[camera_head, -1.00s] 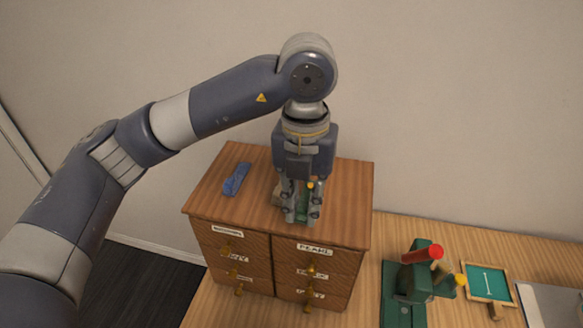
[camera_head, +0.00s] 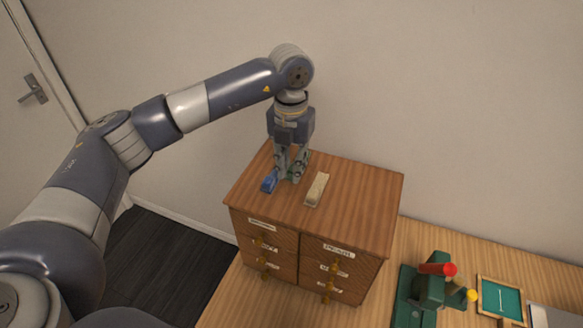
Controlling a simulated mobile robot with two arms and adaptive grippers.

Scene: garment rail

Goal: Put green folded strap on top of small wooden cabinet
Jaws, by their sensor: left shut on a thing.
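My left gripper (camera_head: 289,179) points straight down at the back left part of the cabinet top. It is shut on the green folded strap, which is mostly hidden by the fingers; only a little green shows there. I cannot tell whether the strap touches the cabinet top. A blue folded strap (camera_head: 269,182) lies just left of the fingers, and a beige folded strap (camera_head: 317,189) lies to their right. My right gripper is not in view.
The cabinet stands on a wooden table (camera_head: 383,292). A green device with a red handle (camera_head: 431,284) and a wood-framed green tray (camera_head: 500,299) are right of it. The right part of the cabinet top is clear. A wall stands behind.

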